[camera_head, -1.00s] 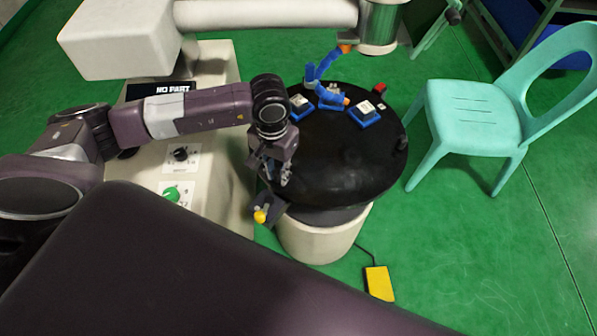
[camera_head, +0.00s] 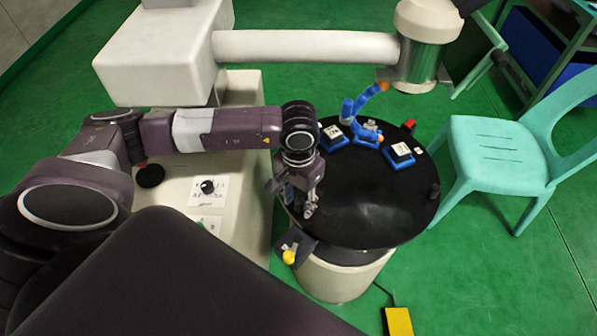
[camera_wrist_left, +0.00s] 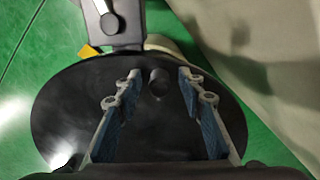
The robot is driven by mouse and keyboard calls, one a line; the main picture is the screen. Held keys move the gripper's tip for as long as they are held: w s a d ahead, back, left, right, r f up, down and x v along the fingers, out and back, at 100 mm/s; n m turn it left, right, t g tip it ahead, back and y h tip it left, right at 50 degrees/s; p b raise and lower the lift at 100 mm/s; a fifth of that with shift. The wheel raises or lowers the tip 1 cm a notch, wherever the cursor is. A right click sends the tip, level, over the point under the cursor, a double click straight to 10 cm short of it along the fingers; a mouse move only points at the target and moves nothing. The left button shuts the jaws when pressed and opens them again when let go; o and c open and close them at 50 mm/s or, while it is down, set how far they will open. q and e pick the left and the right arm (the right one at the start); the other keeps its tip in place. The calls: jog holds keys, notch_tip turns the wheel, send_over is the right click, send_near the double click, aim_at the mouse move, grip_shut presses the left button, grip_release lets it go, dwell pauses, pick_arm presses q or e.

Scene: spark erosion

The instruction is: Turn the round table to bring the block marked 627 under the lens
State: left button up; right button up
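The black round table (camera_head: 375,215) stands on a pale base. Several blocks with pale tops sit in blue holders near its far side: one at left (camera_head: 332,135), one in the middle behind a blue hose, one at right (camera_head: 401,153). Their markings are too small to read surely. The lens (camera_head: 423,65), a silver cylinder, hangs beyond the table's far edge in the picture. My left gripper (camera_head: 308,200) is over the table's near-left rim. In the left wrist view its fingers (camera_wrist_left: 158,92) are open, with a dark peg (camera_wrist_left: 158,84) showing between them. The right gripper is out of view.
The blue jointed hose (camera_head: 350,108) reaches over the blocks. Dark pegs such as this one (camera_head: 433,190) stand on the table's rim. A turquoise chair (camera_head: 497,155) stands close at right. A yellow pedal (camera_head: 398,321) lies in front.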

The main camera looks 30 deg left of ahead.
pick_arm(q)
notch_tip(320, 180, up, 12)
dwell(0.6)
